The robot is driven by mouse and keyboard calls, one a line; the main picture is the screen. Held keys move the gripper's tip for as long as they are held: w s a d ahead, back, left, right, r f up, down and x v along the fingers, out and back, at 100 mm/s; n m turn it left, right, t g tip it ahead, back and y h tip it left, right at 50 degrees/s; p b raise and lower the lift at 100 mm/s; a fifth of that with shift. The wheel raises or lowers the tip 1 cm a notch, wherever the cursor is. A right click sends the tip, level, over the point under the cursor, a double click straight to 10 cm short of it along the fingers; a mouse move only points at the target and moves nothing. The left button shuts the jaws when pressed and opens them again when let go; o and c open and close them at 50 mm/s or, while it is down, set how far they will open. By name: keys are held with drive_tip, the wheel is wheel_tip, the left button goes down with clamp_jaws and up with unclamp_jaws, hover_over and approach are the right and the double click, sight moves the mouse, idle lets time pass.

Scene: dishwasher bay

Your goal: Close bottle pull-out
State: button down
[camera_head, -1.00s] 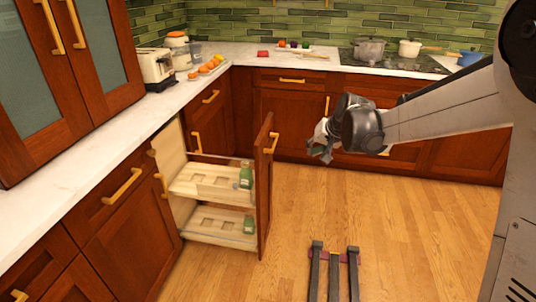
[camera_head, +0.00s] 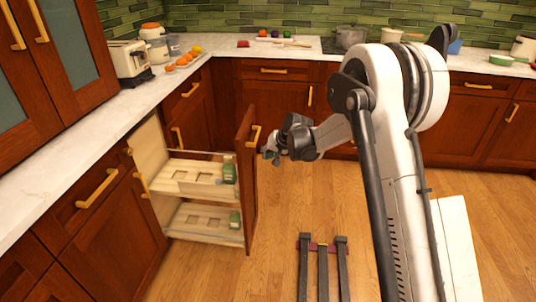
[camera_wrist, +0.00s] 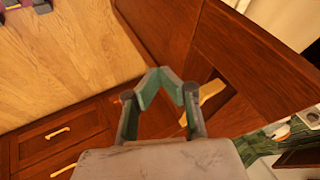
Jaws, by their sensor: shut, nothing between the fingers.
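The bottle pull-out (camera_head: 205,241) stands open from the left cabinet run, with two pale wooden shelves. A green bottle (camera_head: 229,171) stands on the upper shelf and another green bottle (camera_head: 235,220) on the lower one. Its dark red-brown front panel (camera_head: 246,190) has a brass handle (camera_head: 255,137) on its outer face. My gripper (camera_head: 268,154) is just right of the panel, near the handle's height. In the wrist view my gripper (camera_wrist: 164,74) is shut and empty, its tips together; the handle (camera_wrist: 211,92) shows just right of the fingers and the panel (camera_wrist: 262,55) beyond. Contact cannot be told.
A white counter (camera_head: 95,135) runs along the left, with a toaster (camera_head: 130,62) and oranges on it. Pots stand on the back counter. The wooden floor (camera_head: 270,230) right of the pull-out is clear near the panel.

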sight(248, 163)
drive_tip(key=w+a+f, duration=0.1)
drive_tip(key=a, duration=0.1)
drive_tip(key=w+a+f, duration=0.1)
drive_tip(key=f, duration=0.1)
drive_tip(key=w+a+f+b, duration=0.1)
drive_tip(key=a, duration=0.1)
drive_tip(key=shift+a+f, duration=0.15)
drive_tip(key=shift+a, duration=0.4)
